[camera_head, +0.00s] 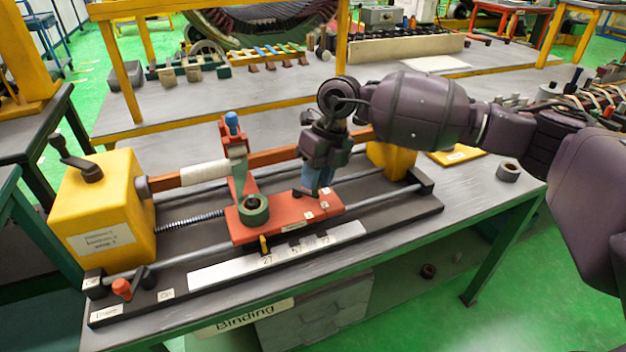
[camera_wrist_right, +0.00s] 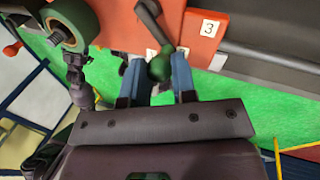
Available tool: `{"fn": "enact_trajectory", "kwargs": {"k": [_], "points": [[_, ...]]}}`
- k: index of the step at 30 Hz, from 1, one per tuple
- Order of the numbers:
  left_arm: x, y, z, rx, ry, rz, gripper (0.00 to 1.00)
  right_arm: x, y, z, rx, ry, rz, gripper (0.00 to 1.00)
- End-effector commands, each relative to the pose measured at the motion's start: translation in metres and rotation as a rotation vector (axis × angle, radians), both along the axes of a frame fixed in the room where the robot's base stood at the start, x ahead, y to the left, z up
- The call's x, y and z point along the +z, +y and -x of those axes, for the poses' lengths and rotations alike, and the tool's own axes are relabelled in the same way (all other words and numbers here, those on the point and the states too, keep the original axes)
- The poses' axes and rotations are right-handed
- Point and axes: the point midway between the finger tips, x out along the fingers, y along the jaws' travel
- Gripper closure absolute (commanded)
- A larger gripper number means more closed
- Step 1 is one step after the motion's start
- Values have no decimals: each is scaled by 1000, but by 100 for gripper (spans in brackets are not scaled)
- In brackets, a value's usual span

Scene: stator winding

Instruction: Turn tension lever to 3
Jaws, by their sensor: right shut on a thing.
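The tension lever (camera_wrist_right: 152,22) is a dark bar with a green ball knob (camera_wrist_right: 160,66), on the red carriage (camera_head: 270,229) of the winding machine. My right gripper (camera_head: 318,180) reaches down onto the carriage's right part. In the right wrist view, its two blue fingers (camera_wrist_right: 160,72) are shut on the green knob, one on each side. The white label 3 (camera_wrist_right: 209,28) lies on the carriage to the right of the lever bar there. Another small label beside the knob is partly hidden. My left gripper is not in view.
A green tape spool (camera_head: 254,210) and a blue-handled upright arm (camera_head: 234,140) stand left of my right gripper. The yellow machine housing (camera_head: 103,208) is at the left, with a crank on top. A white scale strip (camera_head: 225,271) runs along the front.

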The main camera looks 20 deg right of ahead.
Motion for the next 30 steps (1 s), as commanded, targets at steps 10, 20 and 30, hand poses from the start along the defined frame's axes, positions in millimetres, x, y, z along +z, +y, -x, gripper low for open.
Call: {"fn": "enact_trajectory", "kwargs": {"k": [10, 20, 30], "points": [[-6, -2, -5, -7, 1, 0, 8, -3, -8, -13, 324, 2, -1, 98], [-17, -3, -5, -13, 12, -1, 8, -3, -11, -23, 578, 1, -1, 98], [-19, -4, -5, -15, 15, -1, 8, -1, -12, -28, 708, -1, -1, 98]]}}
